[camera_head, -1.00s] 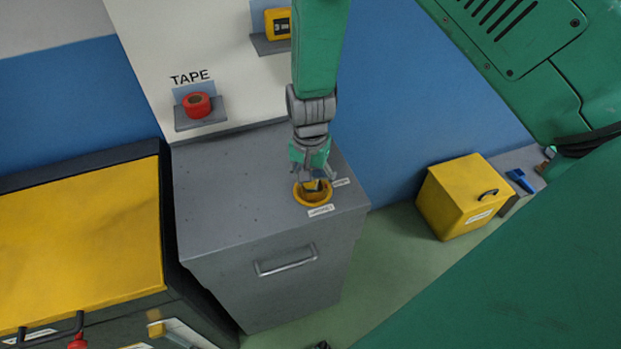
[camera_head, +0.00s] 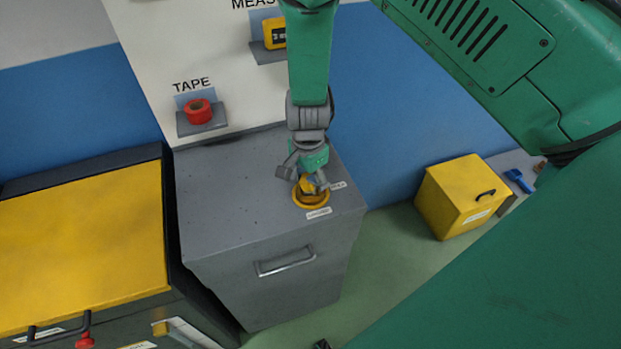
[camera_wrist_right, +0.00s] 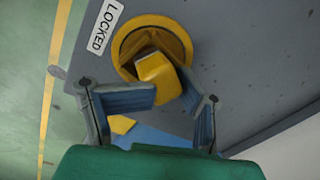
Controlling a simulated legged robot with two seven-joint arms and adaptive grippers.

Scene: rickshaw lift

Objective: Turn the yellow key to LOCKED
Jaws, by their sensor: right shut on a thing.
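The yellow key (camera_wrist_right: 158,78) stands in a round yellow ring (camera_wrist_right: 122,45) on top of the grey cabinet (camera_head: 225,205). A white label reading LOCKED (camera_wrist_right: 104,27) lies beside the ring in the right wrist view. In the head view two small labels lie by the ring, too small to read. My right gripper (camera_head: 308,182) reaches down from above at the ring. Its fingers (camera_wrist_right: 168,97) are on either side of the key, shut on it, and partly hide it. The key's exact turn angle is hard to tell. My left gripper is not in view.
A red tape roll (camera_head: 198,111) and a yellow tape measure (camera_head: 275,33) sit on wall shelves behind. A yellow-topped unit (camera_head: 80,235) stands left of the cabinet. A yellow box (camera_head: 460,197) stands right. Green floor lies between cabinet and box.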

